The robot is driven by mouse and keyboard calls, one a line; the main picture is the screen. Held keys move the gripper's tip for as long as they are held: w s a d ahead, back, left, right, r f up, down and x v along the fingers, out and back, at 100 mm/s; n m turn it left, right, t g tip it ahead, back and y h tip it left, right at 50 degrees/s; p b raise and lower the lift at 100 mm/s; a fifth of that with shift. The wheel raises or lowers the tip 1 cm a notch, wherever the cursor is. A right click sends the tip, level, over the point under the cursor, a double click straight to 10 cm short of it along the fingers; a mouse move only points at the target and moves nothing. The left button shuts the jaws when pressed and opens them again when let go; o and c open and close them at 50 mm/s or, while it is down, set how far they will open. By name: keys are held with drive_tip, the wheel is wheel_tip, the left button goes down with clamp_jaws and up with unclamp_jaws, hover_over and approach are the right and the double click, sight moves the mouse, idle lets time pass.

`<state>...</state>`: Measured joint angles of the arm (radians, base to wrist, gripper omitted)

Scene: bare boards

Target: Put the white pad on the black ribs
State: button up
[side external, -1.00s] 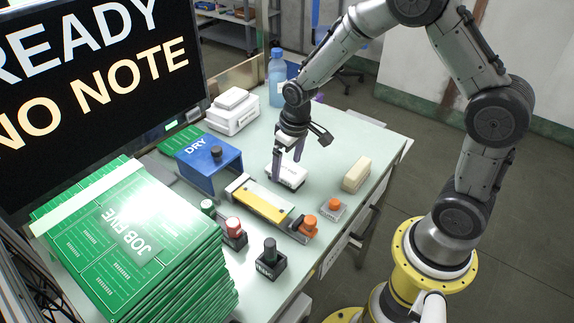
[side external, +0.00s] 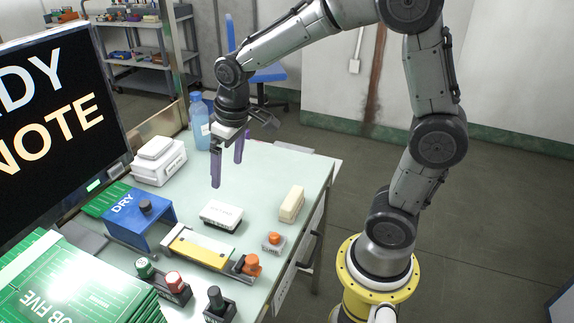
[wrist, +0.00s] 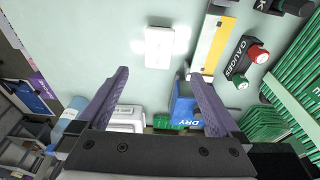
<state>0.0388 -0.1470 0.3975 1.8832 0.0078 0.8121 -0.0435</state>
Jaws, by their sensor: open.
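The white pad (side external: 221,212) lies flat near the middle of the pale green bench. A dark strip with black showing runs beneath its near edge; the black ribs are otherwise hidden, and I cannot make out separate ribs. In the wrist view the white pad (wrist: 166,47) shows from above, beyond the fingertips. My gripper (side external: 227,172) is open and empty, raised above the bench and behind the pad, clear of it. Its two purple fingers also stand wide apart in the wrist view (wrist: 157,74).
A blue DRY stand (side external: 135,208), a yellow-topped fixture (side external: 200,250) and red and green knobs (side external: 172,281) stand left and in front. A cream block (side external: 291,204) and orange knob (side external: 273,239) stand right. A white stack (side external: 158,165) and blue bottle (side external: 199,120) stand behind.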

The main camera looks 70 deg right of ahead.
drive_tip(key=s+a+r+t, duration=0.1)
drive_tip(key=s+r+t, duration=0.2)
drive_tip(key=s, duration=1.5)
wheel_tip(320, 180, up, 3)
drive_tip(key=shift+s+r, duration=0.2)
drive_tip(key=shift+s, duration=0.1)
